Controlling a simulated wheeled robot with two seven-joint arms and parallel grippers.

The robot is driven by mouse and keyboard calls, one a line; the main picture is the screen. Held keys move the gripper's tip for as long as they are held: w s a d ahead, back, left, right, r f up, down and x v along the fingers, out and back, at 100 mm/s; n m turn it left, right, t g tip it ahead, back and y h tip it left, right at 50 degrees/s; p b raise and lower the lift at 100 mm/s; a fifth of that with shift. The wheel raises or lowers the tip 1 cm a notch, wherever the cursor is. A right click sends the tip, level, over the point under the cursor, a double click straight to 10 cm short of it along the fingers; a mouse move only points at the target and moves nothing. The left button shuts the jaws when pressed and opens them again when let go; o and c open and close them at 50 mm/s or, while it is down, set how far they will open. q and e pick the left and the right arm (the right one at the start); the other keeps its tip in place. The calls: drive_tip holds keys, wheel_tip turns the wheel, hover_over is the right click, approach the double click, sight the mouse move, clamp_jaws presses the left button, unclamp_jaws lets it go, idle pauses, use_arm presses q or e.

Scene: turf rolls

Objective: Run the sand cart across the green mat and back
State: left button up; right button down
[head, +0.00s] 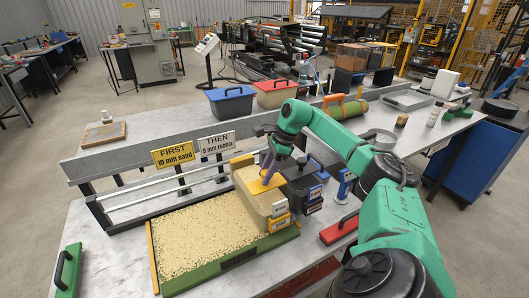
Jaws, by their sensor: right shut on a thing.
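The sand cart (255,197) is a clear box of tan sand with yellow trim and small labels on its end. It stands at the right end of the mat. The mat (235,261) shows green along its front edge, and its top is covered with pale tan grains (200,236). My right gripper (268,174) comes down from above and is shut on the sand cart at its top. The fingertips are small and partly hidden by the wrist. My left gripper is not in view.
A dark cart with blue trim (304,188) stands right of the sand cart. A red block with a black handle (339,229) lies further right, and a green one (67,270) lies left. Signs reading FIRST 10 mm sand (173,154) and THEN 5 mm rubber (217,143) stand behind the mat.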

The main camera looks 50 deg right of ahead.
drive_tip(key=shift+d+r, duration=0.2)
drive_tip(key=c, duration=0.6)
unclamp_jaws()
drive_tip(key=shift+c, duration=0.2)
drive_tip(key=shift+o, duration=0.9)
drive_tip(key=shift+d, duration=0.1)
drive_tip(key=shift+f, duration=0.15)
drive_tip(key=shift+r, duration=0.2)
drive_tip(key=p+v, duration=0.2)
drive_tip(key=v, duration=1.2)
drive_tip(key=shift+s+d, duration=0.2)
drive_tip(key=shift+s, duration=0.05)
